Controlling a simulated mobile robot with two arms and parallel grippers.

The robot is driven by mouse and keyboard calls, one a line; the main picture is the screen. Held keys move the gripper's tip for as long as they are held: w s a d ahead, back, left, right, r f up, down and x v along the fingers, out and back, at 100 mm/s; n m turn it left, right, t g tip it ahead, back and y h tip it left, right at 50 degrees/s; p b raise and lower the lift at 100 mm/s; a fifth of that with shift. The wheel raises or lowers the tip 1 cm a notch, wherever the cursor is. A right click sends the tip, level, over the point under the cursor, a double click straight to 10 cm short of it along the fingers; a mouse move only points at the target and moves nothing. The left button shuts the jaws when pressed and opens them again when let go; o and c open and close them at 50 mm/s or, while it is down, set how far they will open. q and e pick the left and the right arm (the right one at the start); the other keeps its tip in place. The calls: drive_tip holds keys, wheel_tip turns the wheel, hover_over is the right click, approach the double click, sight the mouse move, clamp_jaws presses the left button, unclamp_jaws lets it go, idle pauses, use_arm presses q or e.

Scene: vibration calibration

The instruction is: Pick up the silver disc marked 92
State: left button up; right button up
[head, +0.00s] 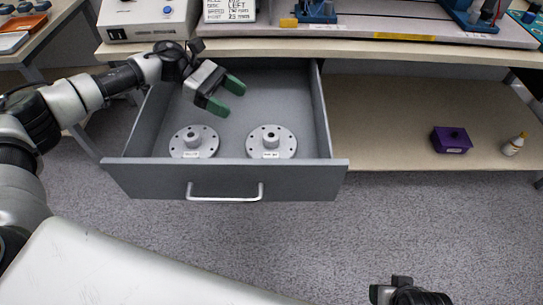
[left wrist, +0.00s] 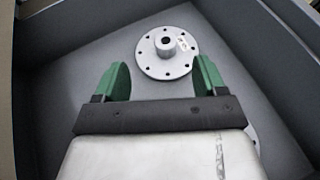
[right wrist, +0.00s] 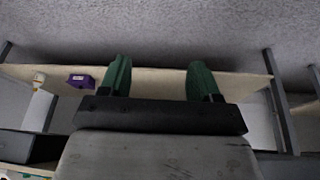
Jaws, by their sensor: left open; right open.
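Two silver discs lie flat in the open grey drawer (head: 225,173), the left disc (head: 184,150) and the right disc (head: 285,149). Each has a raised hub, bolt holes and a small white label too blurred to read. My left gripper (head: 226,95) is open and empty above the drawer, behind the discs in the head view. In the left wrist view one disc (left wrist: 153,65) lies beyond and between my open left fingers (left wrist: 163,76), apart from them. An edge of another disc (left wrist: 252,133) shows beside the palm. My right gripper (right wrist: 159,70) is open and empty, facing the shelf.
The drawer walls and front handle (head: 225,198) surround the discs. A lower shelf (head: 385,125) on the right holds a purple box (head: 451,140) and a small white bottle (head: 514,145). Equipment and a sign (head: 230,10) stand on the bench above the drawer.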

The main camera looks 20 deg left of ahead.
sight(271, 135)
use_arm(q)
wheel_tip(271, 135, down, 2)
drive_tip(key=shift+f+b, duration=0.2)
drive_tip(key=shift+b, duration=0.35)
drive_tip(key=shift+d+f, duration=0.1)
drive_tip(key=shift+d, duration=0.05)
drive_tip(key=x, duration=0.5)
drive_tip(key=shift+d, duration=0.1)
drive_tip(key=shift+s+f+b+x, duration=0.15)
drive_tip(key=shift+s+x, duration=0.1)
drive_tip(key=shift+x, duration=1.1)
drive_tip(key=shift+s+f+b+x, duration=0.1)
drive_tip(key=shift+s+b+x, duration=0.1)
drive_tip(key=shift+x, duration=1.1)
drive_tip(key=shift+r, duration=0.1)
clamp_jaws()
use_arm(e)
drive_tip(key=r+t, duration=0.1)
drive_tip(key=r, duration=0.1)
drive_tip(key=w+r+t, duration=0.1)
drive_tip(key=r, duration=0.1)
drive_tip(key=shift+a, duration=0.2)
